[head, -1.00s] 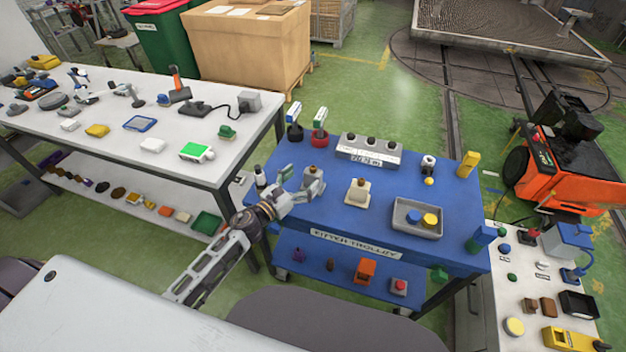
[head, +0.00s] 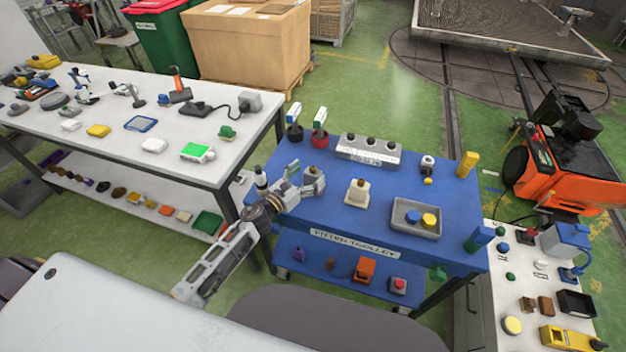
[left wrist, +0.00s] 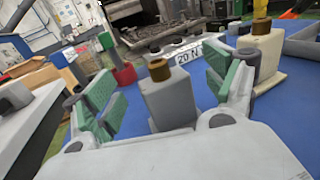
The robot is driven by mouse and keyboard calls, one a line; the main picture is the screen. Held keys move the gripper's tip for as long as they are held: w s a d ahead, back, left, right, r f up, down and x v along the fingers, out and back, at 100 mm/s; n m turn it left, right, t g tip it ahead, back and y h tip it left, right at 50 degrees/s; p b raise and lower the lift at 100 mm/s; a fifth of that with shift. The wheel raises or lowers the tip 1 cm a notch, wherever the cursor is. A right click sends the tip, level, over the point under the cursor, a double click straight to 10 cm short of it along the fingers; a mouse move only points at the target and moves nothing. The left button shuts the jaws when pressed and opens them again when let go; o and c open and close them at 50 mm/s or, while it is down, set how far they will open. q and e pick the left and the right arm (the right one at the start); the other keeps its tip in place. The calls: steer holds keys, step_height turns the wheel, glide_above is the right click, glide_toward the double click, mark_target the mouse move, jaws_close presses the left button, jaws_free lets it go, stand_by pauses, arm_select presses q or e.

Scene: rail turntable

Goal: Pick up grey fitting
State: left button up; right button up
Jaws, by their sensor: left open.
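The grey fitting (left wrist: 168,100), a block with a brass-coloured neck, stands upright on the blue trolley top. In the head view the grey fitting (head: 312,181) is partly hidden by my left gripper (head: 305,179). In the left wrist view my left gripper (left wrist: 172,92) is open, with its green-padded fingers on either side of the fitting. Gaps show between the pads and the block, and its lower part is hidden by the gripper body. My right gripper is not in view.
A cream fitting (head: 357,193) stands just right of the grey one, close to the right finger. A grey tray (head: 416,232) with blue and yellow pieces lies further right. A grey block with holes (head: 368,150) and red and black holders stand behind.

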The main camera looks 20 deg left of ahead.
arm_select(q)
steer(key=shift+p+x, duration=0.3)
steer(key=shift+x, duration=1.05)
steer(key=c, duration=1.7)
steer(key=shift+r, duration=0.2)
steer(key=shift+r+p, duration=0.8)
steer(key=shift+r, duration=2.55)
steer(key=shift+r+p, duration=0.35)
steer(key=shift+r, duration=1.15)
